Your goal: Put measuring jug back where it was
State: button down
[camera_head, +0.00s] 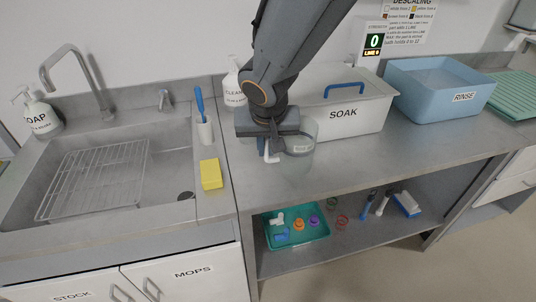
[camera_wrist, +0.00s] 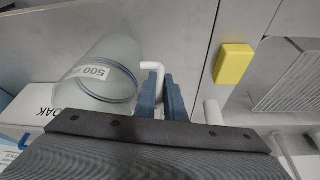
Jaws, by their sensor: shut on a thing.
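The measuring jug (camera_head: 303,137) is a clear, translucent vessel with a white label and a white handle. It is in front of the white SOAK box (camera_head: 350,128), above or on the steel counter; I cannot tell if its base touches. In the wrist view the jug (camera_wrist: 100,62) lies to the left of the fingers, its label reading "500". My gripper (camera_head: 268,152) points down and is shut on the jug's handle. In the wrist view my gripper's blue fingers (camera_wrist: 173,96) close around the white handle. My arm partly hides the jug and the CLEAN bottle (camera_head: 233,85).
The blue RINSE tub (camera_head: 440,90) is right of the SOAK box. A teal tray (camera_head: 297,228) with small parts is on the shelf below. The front counter is clear.

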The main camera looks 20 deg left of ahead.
aim_at(266, 155)
jog(key=shift+f, duration=1.5)
jog(key=shift+f+b, duration=0.15)
jog(key=shift+b, duration=0.25)
jog(key=c, duration=1.8)
grip_release()
jog(key=shift+c, duration=0.2)
jog(key=shift+s+r+p, duration=0.1)
jog(key=shift+r+p, duration=0.2)
jog(key=shift+r, duration=0.1)
jog(key=b+v, duration=0.1)
jog(key=v, duration=1)
jog(key=shift+r, duration=0.25)
jog(key=shift+s, duration=0.1)
